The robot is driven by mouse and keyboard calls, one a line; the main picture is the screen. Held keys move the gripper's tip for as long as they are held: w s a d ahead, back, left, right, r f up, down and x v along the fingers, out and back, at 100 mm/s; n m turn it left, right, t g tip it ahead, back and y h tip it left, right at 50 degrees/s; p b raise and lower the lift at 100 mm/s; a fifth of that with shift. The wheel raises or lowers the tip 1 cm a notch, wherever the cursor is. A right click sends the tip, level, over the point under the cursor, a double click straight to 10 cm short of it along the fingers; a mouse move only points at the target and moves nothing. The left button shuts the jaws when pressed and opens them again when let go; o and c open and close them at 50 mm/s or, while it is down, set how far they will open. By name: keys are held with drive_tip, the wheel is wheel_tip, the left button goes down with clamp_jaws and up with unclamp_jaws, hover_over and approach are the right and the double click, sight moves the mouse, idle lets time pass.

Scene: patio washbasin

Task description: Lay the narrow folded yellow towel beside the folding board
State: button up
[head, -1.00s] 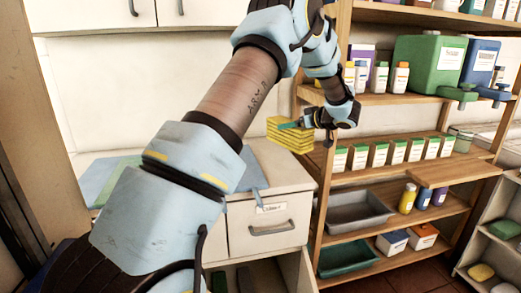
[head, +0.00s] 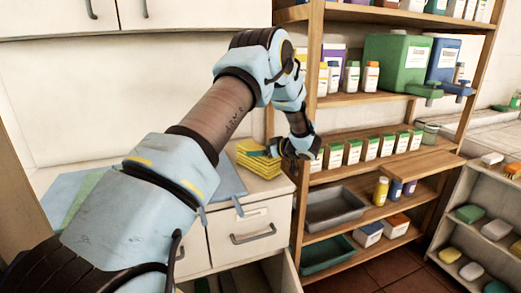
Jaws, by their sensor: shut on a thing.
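The folded yellow towel (head: 257,161) is a narrow, layered stack at the right end of the white counter (head: 267,187). My gripper (head: 272,151) is shut on its upper right side. The towel is low over the counter top; I cannot tell whether it touches it. A flat blue-grey panel, seemingly part of the folding board (head: 230,181), lies just left of the towel. Blue and green parts also show at the far left of the counter. My arm hides the middle of the board, so I cannot tell whether these parts join.
A wooden shelf unit (head: 296,212) stands close to the right of the counter and my gripper, holding bottles, cartons, a grey tray (head: 335,207) and a green tray (head: 325,254). Drawers (head: 240,232) are under the counter. A low rack with soaps (head: 497,229) is at far right.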

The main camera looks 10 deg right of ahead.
drive_tip(key=shift+f, duration=0.15)
drive_tip(key=o, duration=1.3)
